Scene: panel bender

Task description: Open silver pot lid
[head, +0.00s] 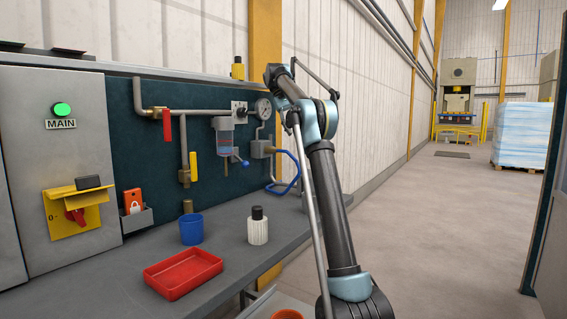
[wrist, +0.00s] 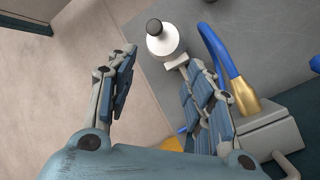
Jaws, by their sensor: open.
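No silver pot or pot lid can be made out in either view. A white ribbed container (head: 258,231) with a black cap stands upright on the grey bench in the head view. In the wrist view, a white round thing (wrist: 165,46) with a dark knob on top sits just beyond my fingertips, seen from above; it may be the same container. My gripper (wrist: 157,62) is open, with its two fingers well apart and nothing between them. I cannot make out its fingers in the head view.
A red tray (head: 184,273) and blue cup (head: 191,230) stand on the bench (head: 225,222). A blue hose (head: 294,170) hangs by the pipe panel; a blue hose with a brass end (wrist: 217,50) lies right of my fingers.

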